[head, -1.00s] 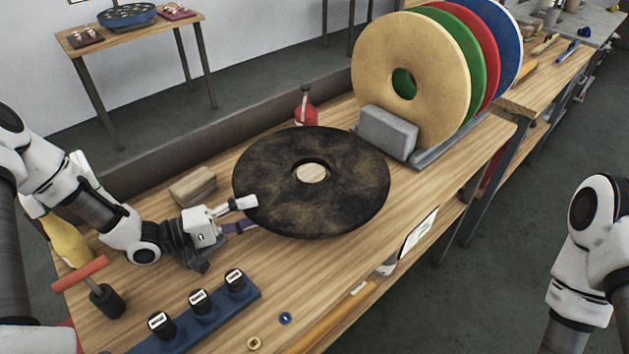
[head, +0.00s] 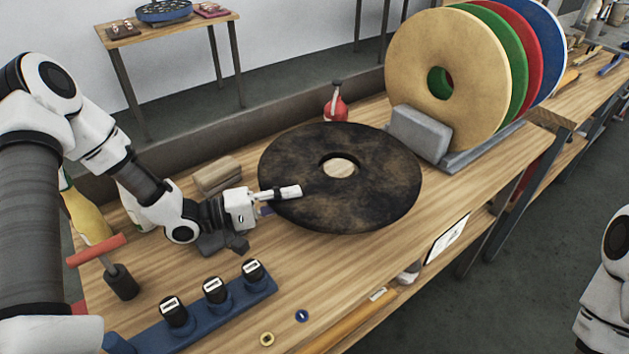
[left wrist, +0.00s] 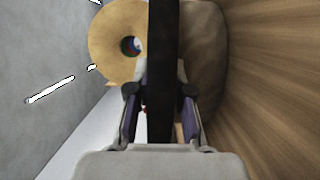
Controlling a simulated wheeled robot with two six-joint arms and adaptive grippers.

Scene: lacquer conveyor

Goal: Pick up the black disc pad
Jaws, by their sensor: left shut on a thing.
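The black disc pad (head: 375,200) is a large, flat, mottled dark ring on the wooden bench. Wood shows through its centre hole. My left gripper (head: 282,193) is shut on its left rim, with one finger over the top face and the other largely hidden below. In the left wrist view the black disc pad (left wrist: 161,75) shows edge-on as a dark band between the fingers of my left gripper (left wrist: 160,105). I cannot tell whether the pad is clear of the bench. My right gripper is out of view.
Tan (head: 412,60), green, red and blue discs stand in a rack at the back right, beside a grey block (head: 420,133). A red bottle (head: 336,108) stands behind the pad. A blue strip with black knobs (head: 214,291) lies in front. Wooden blocks (head: 218,175) lie at left.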

